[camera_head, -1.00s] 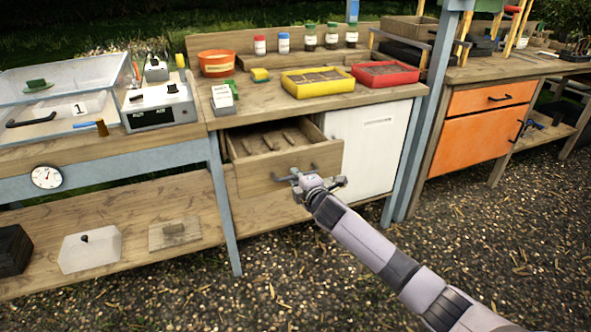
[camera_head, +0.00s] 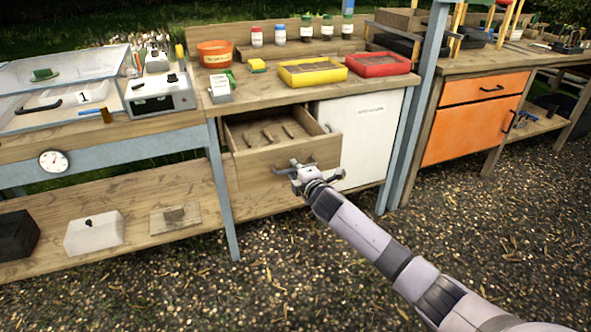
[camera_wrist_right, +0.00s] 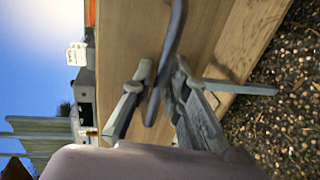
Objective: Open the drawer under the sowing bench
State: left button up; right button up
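The wooden drawer (camera_head: 252,178) under the sowing bench (camera_head: 262,101) is pulled out, and several small tools lie inside it. My right gripper (camera_head: 294,169) is at the handle on the drawer front. In the right wrist view the dark bar handle (camera_wrist_right: 170,55) passes between the two fingers of my right gripper (camera_wrist_right: 158,90), which lie close on either side of it. The gripper hides part of the handle in the head view. My left gripper is not in view.
A white cabinet door (camera_head: 361,140) is right of the drawer. A blue-grey bench leg (camera_head: 224,200) stands close on its left. Yellow (camera_head: 312,78) and red (camera_head: 377,69) trays sit on the bench top. The gravel in front is clear.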

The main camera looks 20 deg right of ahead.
jog(key=shift+o, duration=1.3)
jog(key=shift+s, duration=0.1)
jog(key=v, duration=1.1)
jog(key=shift+s, duration=0.4)
